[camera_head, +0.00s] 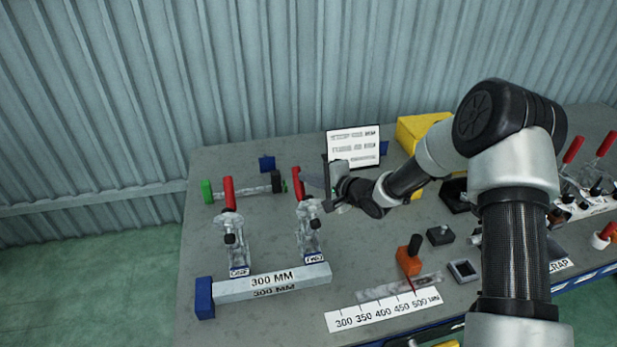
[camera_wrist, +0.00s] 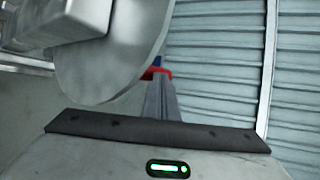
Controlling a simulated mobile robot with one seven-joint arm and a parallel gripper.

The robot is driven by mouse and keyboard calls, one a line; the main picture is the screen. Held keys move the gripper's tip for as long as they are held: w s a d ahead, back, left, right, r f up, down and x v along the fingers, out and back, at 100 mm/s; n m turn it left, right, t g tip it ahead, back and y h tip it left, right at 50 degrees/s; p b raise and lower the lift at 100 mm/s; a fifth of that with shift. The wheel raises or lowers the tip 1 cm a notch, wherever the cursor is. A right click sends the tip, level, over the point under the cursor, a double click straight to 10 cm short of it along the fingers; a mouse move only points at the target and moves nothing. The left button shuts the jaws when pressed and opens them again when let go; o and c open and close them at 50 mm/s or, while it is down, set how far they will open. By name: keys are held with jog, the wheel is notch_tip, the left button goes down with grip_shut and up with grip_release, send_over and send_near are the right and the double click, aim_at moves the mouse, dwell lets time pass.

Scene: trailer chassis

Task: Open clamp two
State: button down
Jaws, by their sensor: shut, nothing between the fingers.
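Clamp two (camera_head: 312,238) is the right one of two metal toggle clamps at the left of the bench, its small label partly legible. Its red handle (camera_head: 298,184) stands nearly upright, leaning slightly left. My gripper (camera_head: 312,181) is shut and empty, its fingers pointing left just right of this handle. I cannot tell whether they touch it. The wrist view shows my narrow grey fingers (camera_wrist: 160,100) with a small red and blue patch beyond their tips. A large rounded grey metal shape fills the upper left there, close to the camera.
Clamp one (camera_head: 236,245) stands to the left, its red handle upright. A bar marked 300 MM (camera_head: 270,282) lies in front of both clamps. A white sign (camera_head: 352,146) and yellow box (camera_head: 422,130) stand behind. An orange block (camera_head: 408,262) and length scale (camera_head: 383,311) are front right.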

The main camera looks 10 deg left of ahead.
jog(key=shift+d, duration=0.15)
jog(key=p+v, duration=0.1)
jog(key=v, duration=1.6)
jog(key=shift+s, duration=0.15)
jog(key=shift+d, duration=0.1)
